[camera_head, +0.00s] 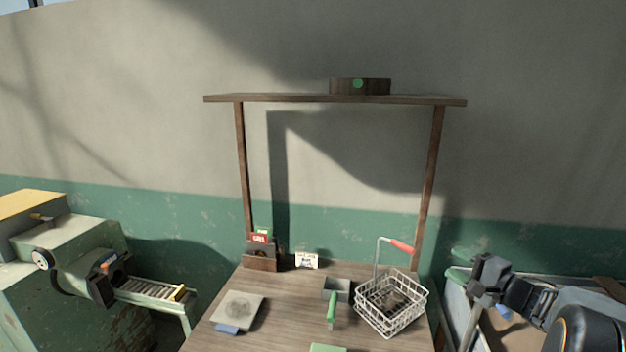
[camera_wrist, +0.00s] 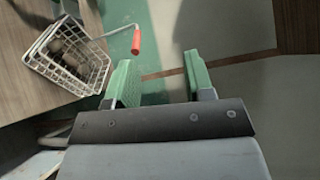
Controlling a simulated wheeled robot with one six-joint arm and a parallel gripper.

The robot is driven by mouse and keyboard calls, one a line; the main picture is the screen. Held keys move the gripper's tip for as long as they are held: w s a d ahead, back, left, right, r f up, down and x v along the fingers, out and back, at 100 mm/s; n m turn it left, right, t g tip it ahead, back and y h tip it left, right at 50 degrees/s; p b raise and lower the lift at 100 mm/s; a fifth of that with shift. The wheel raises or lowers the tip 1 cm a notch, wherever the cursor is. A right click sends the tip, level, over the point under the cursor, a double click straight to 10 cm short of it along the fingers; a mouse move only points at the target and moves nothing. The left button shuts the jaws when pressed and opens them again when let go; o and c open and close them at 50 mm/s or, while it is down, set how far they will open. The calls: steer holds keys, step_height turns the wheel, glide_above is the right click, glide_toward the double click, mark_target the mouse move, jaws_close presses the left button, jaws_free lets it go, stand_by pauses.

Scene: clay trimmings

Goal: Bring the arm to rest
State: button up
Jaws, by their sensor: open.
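My gripper (camera_head: 488,272) shows in the head view at the right, past the table's right edge and in front of a grey bin. In the wrist view its two green fingers (camera_wrist: 160,80) stand apart with nothing between them. My dark arm reaches in from the lower right of the head view.
A wire basket (camera_head: 390,303) with brownish lumps and a red-tipped handle stands on the wooden table (camera_head: 285,300), left of my gripper; the wrist view shows it too (camera_wrist: 68,55). The bin (camera_head: 458,300) is beside the table. A shelf (camera_head: 290,98) spans above on posts.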

steer(key=s+a+f+n+g+h+b, duration=0.8)
steer(key=s+a+f+n+g, duration=0.3)
steer(key=s+a+f, duration=0.6)
steer(key=s+n, duration=0.1)
steer(key=n, duration=0.1)
steer(key=shift+s+n+h, duration=0.25)
steer(key=shift+n+h, duration=0.05)
steer(key=shift+h, duration=0.1)
steer(key=shift+f, duration=0.1)
